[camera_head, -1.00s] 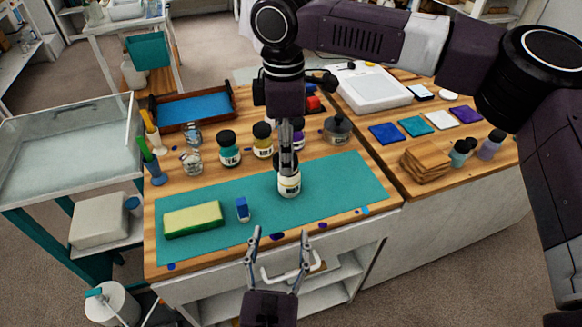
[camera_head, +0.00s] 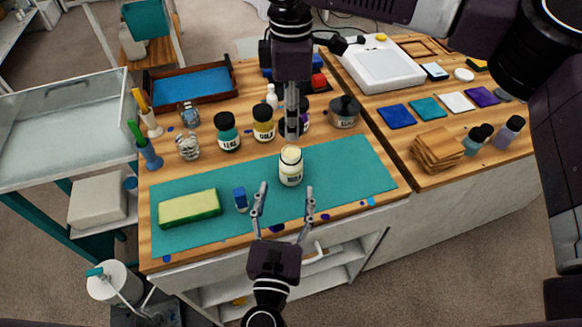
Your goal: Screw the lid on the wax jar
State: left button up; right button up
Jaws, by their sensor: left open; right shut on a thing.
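The wax jar (camera_head: 290,167) stands upright on the teal mat (camera_head: 345,173), its pale open top showing and no lid on it. My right gripper (camera_head: 291,132) is above and behind the jar. It is shut on the dark lid, which is hard to make out against the purple jar behind. My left gripper (camera_head: 286,189) is open and empty, pointing at the jar from the front, with its fingertips apart near the jar's base.
Teal (camera_head: 227,132), gold (camera_head: 263,124) and purple (camera_head: 303,117) jars stand close behind the mat, with a grey jar (camera_head: 344,112) to the right. The mat's right part is clear.

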aim_at(290, 172)
pick_arm(q)
jog(key=w, duration=0.6)
jog(key=w+d, duration=0.1)
jog(key=w, duration=0.2)
jog(key=shift+w+d, duration=0.1)
jog(key=shift+w, duration=0.15)
jog(key=shift+c, duration=0.6)
grip_shut()
